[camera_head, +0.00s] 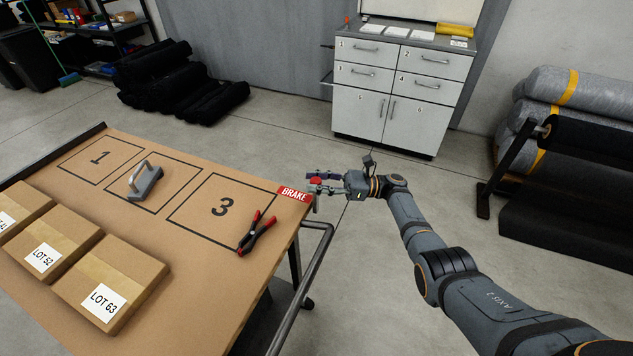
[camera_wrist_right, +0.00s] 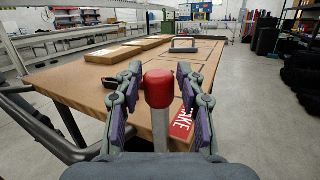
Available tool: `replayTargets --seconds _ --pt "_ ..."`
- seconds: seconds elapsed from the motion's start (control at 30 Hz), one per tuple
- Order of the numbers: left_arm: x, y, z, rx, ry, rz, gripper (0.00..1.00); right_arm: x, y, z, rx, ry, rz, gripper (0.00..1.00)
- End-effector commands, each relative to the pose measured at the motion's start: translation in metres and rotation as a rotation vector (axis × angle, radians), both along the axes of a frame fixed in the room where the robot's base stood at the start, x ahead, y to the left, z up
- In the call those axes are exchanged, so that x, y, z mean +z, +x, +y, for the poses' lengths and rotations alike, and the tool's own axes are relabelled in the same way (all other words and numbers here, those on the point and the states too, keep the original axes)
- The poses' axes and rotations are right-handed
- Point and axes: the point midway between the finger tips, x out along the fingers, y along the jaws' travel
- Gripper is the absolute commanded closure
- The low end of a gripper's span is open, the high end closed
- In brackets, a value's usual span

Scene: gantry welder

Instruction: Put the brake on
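The brake's red knob (camera_wrist_right: 158,88) stands upright on a grey stem at the table's corner in the right wrist view. The red BRAKE label (camera_head: 294,194) is on the table's corner beside it. My right gripper (camera_head: 318,184) is at that corner; in the wrist view its open fingers (camera_wrist_right: 158,100) stand on either side of the knob, with a gap visible on both sides. In the head view the knob (camera_head: 316,181) shows small between the fingers. My left gripper is not in view.
The brown-topped cart (camera_head: 185,262) has a metal push handle (camera_head: 312,275) on its near right side. Pliers (camera_head: 257,232), a grey handled tool (camera_head: 146,182) and several lot boxes (camera_head: 112,282) lie on it. A drawer cabinet (camera_head: 398,85) stands behind.

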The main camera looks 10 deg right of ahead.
Motion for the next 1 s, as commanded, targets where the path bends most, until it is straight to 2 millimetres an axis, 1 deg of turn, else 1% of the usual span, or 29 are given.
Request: replayTargets --seconds 0.1,0.17,0.27,0.4,0.6,0.73,1.0 --pt "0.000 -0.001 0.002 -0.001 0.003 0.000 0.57 0.000 0.000 -0.001 0.000 0.000 -0.001 0.61" --pt "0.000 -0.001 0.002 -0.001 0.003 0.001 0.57 -0.001 0.000 -0.005 0.000 -0.001 0.000 0.61" --pt "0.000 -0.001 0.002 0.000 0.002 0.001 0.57 -0.003 -0.002 -0.021 -0.002 -0.002 0.001 0.61" --pt "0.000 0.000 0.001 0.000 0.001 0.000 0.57 -0.008 -0.005 -0.052 -0.004 -0.001 0.002 0.61" --pt "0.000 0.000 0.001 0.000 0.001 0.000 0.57 -0.012 -0.008 -0.070 -0.001 0.000 0.001 0.61" --pt "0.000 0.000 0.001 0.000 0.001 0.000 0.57 -0.012 -0.010 -0.075 -0.001 0.002 0.000 0.61" --pt "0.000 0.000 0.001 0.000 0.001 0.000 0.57 -0.012 -0.010 -0.075 0.000 0.001 0.000 0.61"
